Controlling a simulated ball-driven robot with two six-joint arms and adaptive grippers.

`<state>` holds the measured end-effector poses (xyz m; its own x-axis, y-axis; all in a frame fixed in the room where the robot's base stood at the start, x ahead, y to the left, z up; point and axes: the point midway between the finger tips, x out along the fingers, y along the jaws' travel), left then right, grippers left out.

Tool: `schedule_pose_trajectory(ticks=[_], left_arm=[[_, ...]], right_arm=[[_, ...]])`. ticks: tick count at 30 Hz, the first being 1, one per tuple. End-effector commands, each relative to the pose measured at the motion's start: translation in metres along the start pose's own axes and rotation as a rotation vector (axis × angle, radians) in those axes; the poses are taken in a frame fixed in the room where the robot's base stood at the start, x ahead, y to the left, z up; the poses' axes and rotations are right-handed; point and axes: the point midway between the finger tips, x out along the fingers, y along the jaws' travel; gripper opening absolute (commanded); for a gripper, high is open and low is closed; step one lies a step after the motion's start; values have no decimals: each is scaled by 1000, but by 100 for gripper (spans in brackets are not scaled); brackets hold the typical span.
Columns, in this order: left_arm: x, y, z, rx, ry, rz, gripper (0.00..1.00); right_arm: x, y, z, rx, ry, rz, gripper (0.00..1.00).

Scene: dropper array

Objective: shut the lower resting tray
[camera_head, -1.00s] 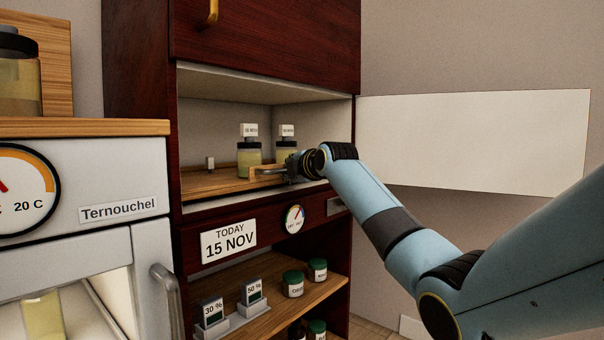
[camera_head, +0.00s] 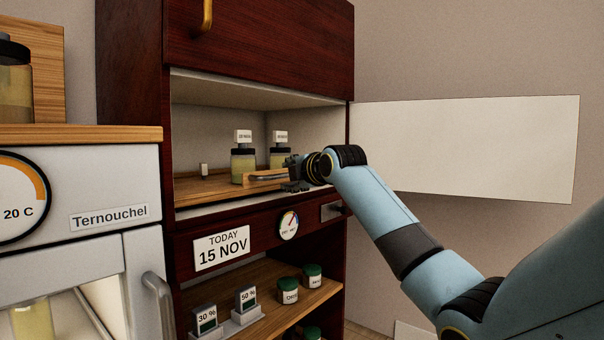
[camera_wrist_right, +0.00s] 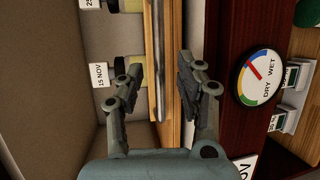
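The lower resting tray (camera_head: 200,189) is a wooden tray in the open compartment of the dark red cabinet. Two tagged jars, the left one (camera_head: 243,165) and the right one (camera_head: 279,157), stand on it. My right gripper (camera_head: 292,181) is at the right end of this bar. In the right wrist view my right gripper (camera_wrist_right: 157,92) has its fingers apart, with the tray's front edge (camera_wrist_right: 172,40) showing between them. I cannot tell if they touch it. My left gripper is out of view.
A white door panel (camera_head: 465,147) stands open at the right. Below the tray are a dial (camera_head: 289,225), a date sign (camera_head: 221,247) reading 15 NOV, and a shelf (camera_head: 265,320) with bottles. A white appliance (camera_head: 110,215) stands close at the left.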

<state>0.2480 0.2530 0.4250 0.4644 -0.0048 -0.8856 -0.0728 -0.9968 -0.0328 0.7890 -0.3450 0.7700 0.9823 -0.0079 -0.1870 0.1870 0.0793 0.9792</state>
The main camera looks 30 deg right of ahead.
Motion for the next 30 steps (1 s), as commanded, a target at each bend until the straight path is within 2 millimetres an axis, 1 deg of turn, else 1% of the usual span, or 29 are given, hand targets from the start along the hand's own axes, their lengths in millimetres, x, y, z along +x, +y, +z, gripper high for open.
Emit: schedule_pose_trajectory(ticks=[1,6,9,12,17,30], left_arm=[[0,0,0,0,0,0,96],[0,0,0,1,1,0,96],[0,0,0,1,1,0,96],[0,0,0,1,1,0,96],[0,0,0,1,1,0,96],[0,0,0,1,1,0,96]], right_arm=[[-12,-1,0,-4,-1,0,36],[-49,-1,0,-6,-1,0,36],[-64,-1,1,-4,-1,-1,36],[-74,0,0,-3,0,0,36],[-79,0,0,-1,0,-1,36],[-79,-2,0,-1,0,-3,36]])
